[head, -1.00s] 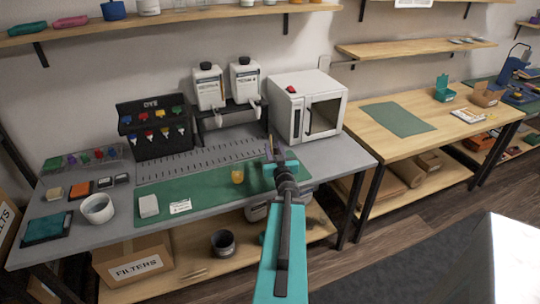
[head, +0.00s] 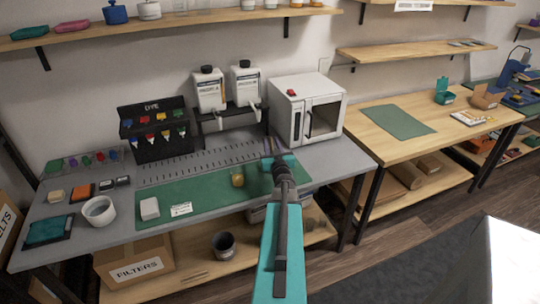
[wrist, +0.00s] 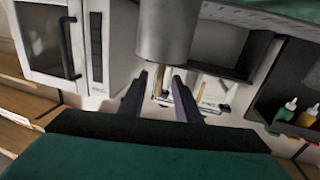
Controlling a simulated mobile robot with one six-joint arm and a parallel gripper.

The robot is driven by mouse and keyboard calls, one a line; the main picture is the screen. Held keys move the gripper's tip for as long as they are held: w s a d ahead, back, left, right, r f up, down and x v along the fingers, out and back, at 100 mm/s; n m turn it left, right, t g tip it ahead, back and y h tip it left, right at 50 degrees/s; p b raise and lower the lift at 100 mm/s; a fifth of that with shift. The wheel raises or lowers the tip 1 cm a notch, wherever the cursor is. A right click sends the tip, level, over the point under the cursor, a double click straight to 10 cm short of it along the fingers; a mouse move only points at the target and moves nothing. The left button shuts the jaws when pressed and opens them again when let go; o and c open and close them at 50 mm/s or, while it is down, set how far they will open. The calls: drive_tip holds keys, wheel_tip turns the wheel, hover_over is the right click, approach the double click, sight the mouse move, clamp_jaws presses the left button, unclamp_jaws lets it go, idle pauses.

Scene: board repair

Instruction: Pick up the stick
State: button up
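My gripper (head: 268,147) is over the back right of the grey workbench, in front of the white oven. In the wrist view its two dark fingers (wrist: 161,98) stand apart with a gap between them. A thin tan strip (wrist: 164,78) shows in or behind that gap; I cannot tell whether it is the stick or how far off it is. No stick is clear on the bench top in the head view. Thin pale pieces (head: 195,276) lie on the lower shelf, too small to identify.
The white oven (head: 290,112) stands right of the dispenser bottles (head: 210,92) and the black dye rack (head: 160,148). A wooden table (head: 455,100) stands to the right.

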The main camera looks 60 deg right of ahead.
drive_tip(key=shift+w+d, duration=0.1)
drive_tip(key=shift+p+x, duration=0.8)
drive_tip(key=shift+x, duration=1.7)
clamp_jaws()
